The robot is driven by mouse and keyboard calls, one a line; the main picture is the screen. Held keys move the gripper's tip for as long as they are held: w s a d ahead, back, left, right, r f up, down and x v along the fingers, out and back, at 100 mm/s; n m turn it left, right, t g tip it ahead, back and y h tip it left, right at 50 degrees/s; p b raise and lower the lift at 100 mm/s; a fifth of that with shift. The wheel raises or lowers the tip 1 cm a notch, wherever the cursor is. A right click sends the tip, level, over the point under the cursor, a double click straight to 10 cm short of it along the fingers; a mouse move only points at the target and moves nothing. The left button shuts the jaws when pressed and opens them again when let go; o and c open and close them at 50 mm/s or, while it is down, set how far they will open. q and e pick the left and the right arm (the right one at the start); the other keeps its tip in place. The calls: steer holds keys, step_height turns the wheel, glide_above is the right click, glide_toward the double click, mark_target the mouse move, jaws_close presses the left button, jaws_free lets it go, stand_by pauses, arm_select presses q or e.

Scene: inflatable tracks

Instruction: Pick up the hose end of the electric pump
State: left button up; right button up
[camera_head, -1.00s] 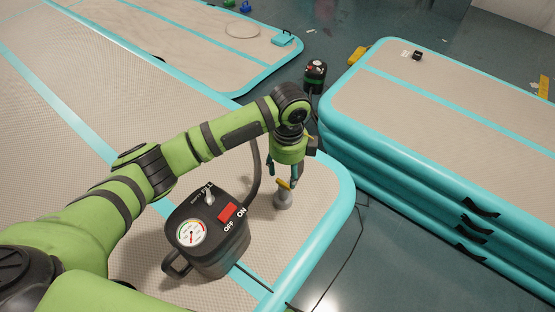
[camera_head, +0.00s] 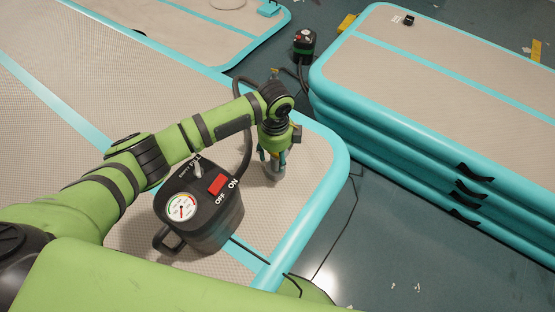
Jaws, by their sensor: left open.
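The black electric pump (camera_head: 222,228) stands on the beige inflatable track, with a pressure gauge and a red switch on top. Its black hose (camera_head: 240,155) rises from the pump and passes behind my left arm. The grey hose end (camera_head: 277,175) is low over the track, to the right of the pump. My left gripper (camera_head: 272,168) points down over it, open, with its fingers around or just beside the hose end; exact contact cannot be told. The gripper partly hides the hose end. My right gripper does not show.
The track's turquoise edge (camera_head: 316,215) lies right of the gripper. A stack of inflatable tracks (camera_head: 460,110) stands to the right, across a floor gap. A second pump (camera_head: 303,46) stands on the floor behind. The track left of the pump is clear.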

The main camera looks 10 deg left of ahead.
arm_select(q)
jaws_close()
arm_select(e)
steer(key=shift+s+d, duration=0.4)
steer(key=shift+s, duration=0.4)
arm_select(q)
steer(key=shift+r, duration=0.15)
